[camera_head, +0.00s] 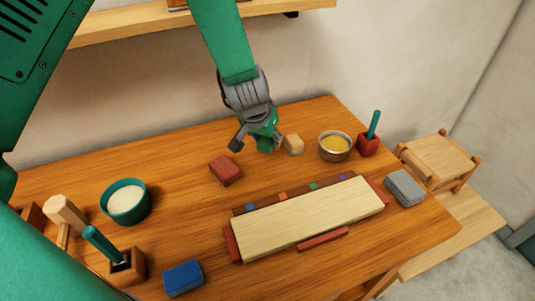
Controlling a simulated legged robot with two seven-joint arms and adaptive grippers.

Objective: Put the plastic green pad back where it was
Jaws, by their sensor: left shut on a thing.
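My left gripper (258,140) hangs above the back middle of the wooden table, fingers pointing down. It is shut on the plastic green pad (265,130), which is partly hidden by the fingers and looks held just above the table. The pad is between the red block (225,170) and the small tan block (293,144). I cannot tell whether the pad touches the table. My right gripper is not in view.
A pale board (307,217) with red end pieces lies in front. A yellow-filled bowl (335,146), a red holder (368,144) and a grey block (405,187) stand right. A green bowl (128,201), a wooden holder (126,267) and a blue block (183,278) stand left.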

